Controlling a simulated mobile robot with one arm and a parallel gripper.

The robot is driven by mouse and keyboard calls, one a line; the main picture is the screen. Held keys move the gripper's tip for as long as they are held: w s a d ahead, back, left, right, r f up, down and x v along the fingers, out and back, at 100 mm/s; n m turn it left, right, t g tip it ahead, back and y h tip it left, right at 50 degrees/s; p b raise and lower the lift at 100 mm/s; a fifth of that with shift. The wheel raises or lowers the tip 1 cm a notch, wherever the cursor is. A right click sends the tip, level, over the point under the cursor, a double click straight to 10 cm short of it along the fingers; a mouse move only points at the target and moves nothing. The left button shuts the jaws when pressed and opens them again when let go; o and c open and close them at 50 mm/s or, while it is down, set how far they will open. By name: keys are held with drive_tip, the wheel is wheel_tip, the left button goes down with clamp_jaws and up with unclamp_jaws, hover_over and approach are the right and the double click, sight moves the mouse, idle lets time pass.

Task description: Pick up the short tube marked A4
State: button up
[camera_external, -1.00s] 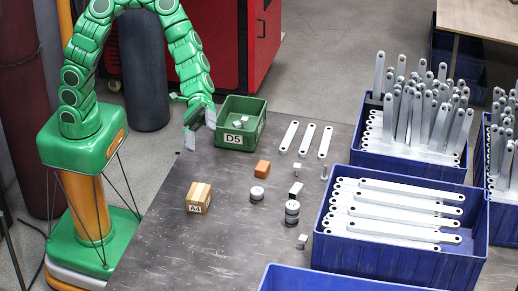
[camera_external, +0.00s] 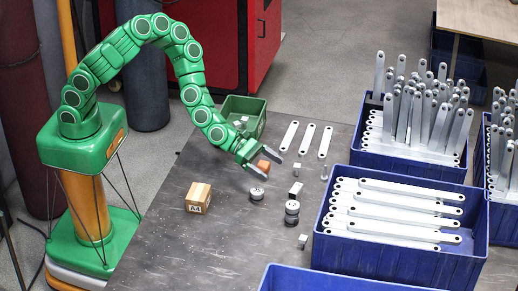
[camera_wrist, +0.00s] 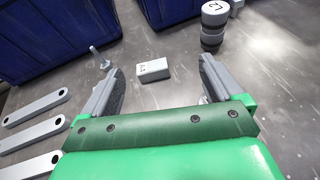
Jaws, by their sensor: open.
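A short pale grey, square-sided piece (camera_wrist: 153,70) with a small dark label that looks like A4 lies on the table in the wrist view. In the external view it appears to be the small pale piece (camera_external: 296,188) right of my gripper. My gripper (camera_external: 273,169) is open and low over the table. In the wrist view the piece shows between and beyond the jaws of my gripper (camera_wrist: 160,67), apart from both. A wooden block (camera_external: 198,198), whose label also looks like A4, stands on the table at the left.
Grey discs stand stacked (camera_external: 292,212), with another disc (camera_external: 257,194) near my gripper. An orange block (camera_external: 263,167) is partly hidden by the jaws. A blue bin (camera_external: 400,258) stands right, a green bin (camera_external: 252,105) behind.

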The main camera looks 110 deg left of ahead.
sight(293, 187)
drive_tip(key=f, duration=0.1)
drive_tip(key=a+f, duration=0.1)
drive_tip(key=a+f+n+y, duration=0.1)
drive_tip(key=shift+s+f+g, duration=0.2)
drive_tip(key=shift+s+g, duration=0.1)
drive_tip(key=shift+s, duration=0.05)
drive_tip(key=shift+x, duration=4.55)
drive_tip(key=shift+w+f, duration=0.35)
drive_tip(key=shift+w, duration=0.2)
drive_tip(key=shift+w+d+f, duration=0.15)
drive_tip(key=shift+w, duration=0.55)
drive_tip(key=c, duration=1.1)
